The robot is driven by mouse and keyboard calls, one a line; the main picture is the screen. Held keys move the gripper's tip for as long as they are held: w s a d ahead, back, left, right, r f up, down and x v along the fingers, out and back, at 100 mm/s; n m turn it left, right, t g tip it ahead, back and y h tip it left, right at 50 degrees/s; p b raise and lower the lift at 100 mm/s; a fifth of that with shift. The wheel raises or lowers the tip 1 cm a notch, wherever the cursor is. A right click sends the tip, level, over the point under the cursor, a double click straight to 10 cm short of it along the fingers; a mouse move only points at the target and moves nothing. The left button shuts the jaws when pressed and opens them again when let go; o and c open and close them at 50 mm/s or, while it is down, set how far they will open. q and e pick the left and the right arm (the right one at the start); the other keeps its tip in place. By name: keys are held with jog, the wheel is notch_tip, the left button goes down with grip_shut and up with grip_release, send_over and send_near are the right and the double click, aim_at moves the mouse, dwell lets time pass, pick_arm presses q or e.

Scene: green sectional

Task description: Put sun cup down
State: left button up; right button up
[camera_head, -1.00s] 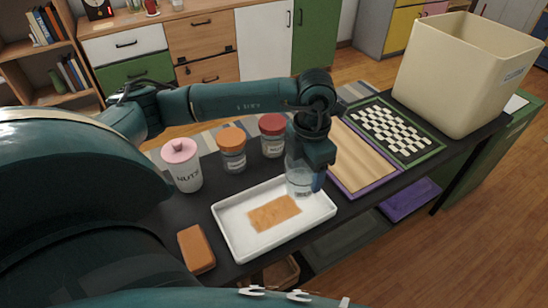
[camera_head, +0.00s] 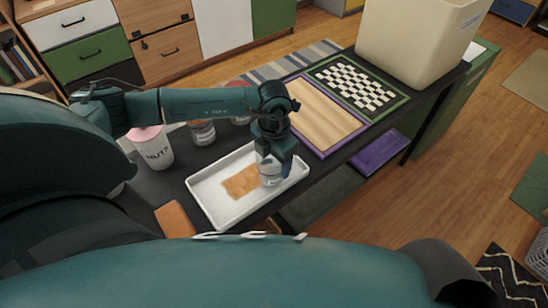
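The sun cup (camera_head: 269,174) is a clear glass-like cup at the right end of a white tray (camera_head: 223,216). It looks upright, with its lower part showing below my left gripper (camera_head: 273,156), which points down around its upper part. The fingers partly hide the cup and appear closed on its sides. I cannot tell whether its base touches the tray. An orange-brown patch (camera_head: 241,182) lies on the tray floor, left of the cup. My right gripper is not in view.
Behind the tray stand a white nuts jar (camera_head: 155,150) with a pink lid and another jar (camera_head: 202,132). A brown block (camera_head: 174,219) lies left of the tray. A wooden board (camera_head: 324,115), a checkered board (camera_head: 357,84) and a cream bin (camera_head: 412,45) are at the right.

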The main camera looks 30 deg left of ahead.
pick_arm(q)
jog(key=shift+f, duration=0.1)
jog(key=o, duration=1.1)
jog(key=shift+c, duration=0.2)
